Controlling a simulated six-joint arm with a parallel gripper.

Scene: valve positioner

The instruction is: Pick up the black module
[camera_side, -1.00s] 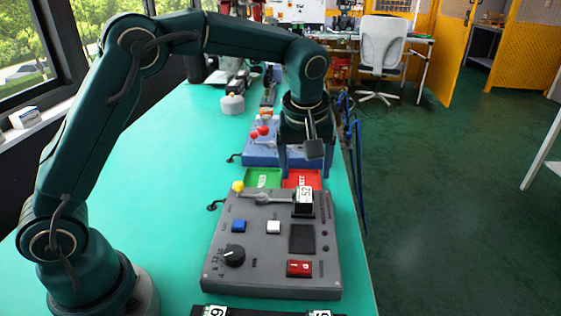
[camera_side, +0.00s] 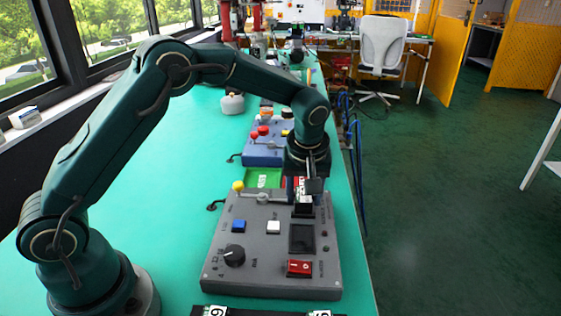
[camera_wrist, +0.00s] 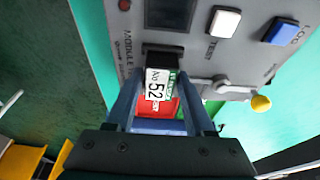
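The black module (camera_side: 303,210) is at the upper right of the grey control panel (camera_side: 225,275). My gripper (camera_side: 304,198) is above and around it, pointing down, and hides its upper part in the side view. In the wrist view the module (camera_wrist: 163,52) shows as a black block with a white label reading 52. The two blue fingers of my gripper (camera_wrist: 160,82) stand apart, one on each side of the label. The gripper looks open; I cannot tell whether either finger touches the module.
The panel carries a yellow-knobbed lever (camera_side: 238,187), a blue button (camera_side: 239,226), a white button (camera_side: 273,227), a black knob (camera_side: 234,256) and a red switch (camera_side: 299,268). A green tray (camera_side: 263,178) and a red tray (camera_wrist: 155,108) lie behind it.

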